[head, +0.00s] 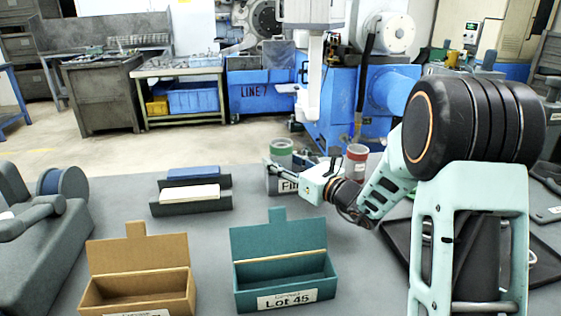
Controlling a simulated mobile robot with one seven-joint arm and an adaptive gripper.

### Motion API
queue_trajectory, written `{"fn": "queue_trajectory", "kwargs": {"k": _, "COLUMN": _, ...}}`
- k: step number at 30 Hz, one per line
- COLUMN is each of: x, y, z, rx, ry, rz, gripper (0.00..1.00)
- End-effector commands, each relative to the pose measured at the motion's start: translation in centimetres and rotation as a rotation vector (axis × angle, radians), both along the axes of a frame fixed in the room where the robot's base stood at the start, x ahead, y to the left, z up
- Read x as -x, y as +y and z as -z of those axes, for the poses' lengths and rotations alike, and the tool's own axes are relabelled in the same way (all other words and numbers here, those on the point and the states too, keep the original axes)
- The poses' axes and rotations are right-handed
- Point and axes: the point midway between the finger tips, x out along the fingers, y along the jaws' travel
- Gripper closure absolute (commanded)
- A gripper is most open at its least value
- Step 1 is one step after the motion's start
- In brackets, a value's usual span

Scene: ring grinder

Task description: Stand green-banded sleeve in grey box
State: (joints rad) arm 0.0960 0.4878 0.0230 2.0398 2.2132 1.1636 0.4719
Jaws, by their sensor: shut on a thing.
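The green-banded sleeve (281,147) is upright, its green top showing above my gripper (277,164). My gripper reaches in from the right and is shut on the sleeve, though the fingers hide its lower part. The grey box (279,187), with a white label starting "Fin", stands right below and behind the gripper. The gripper and wrist cover much of the box. I cannot tell whether the sleeve's bottom is inside the box or above it.
A red-banded sleeve (356,153) stands right of the wrist. A teal box (284,270) labelled "Lot 45" and a brown box (137,255) stand open in front. A dark rack (191,208) holds blue and white blocks. A grey machine (35,245) is at left; a dark tray (540,262) at right.

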Motion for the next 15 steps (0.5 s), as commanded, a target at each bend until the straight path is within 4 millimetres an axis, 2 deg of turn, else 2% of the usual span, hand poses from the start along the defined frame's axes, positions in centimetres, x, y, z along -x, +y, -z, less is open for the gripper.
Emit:
{"fn": "queue_trajectory", "kwargs": {"k": 14, "x": 0.0, "y": 0.0, "z": 1.2, "rx": 0.0, "ry": 0.001, "rz": 0.0, "gripper": 0.87}}
{"fn": "queue_trajectory", "kwargs": {"k": 15, "x": 0.0, "y": 0.0, "z": 1.5, "rx": 0.003, "ry": 0.006, "rz": 0.0, "gripper": 0.57}}
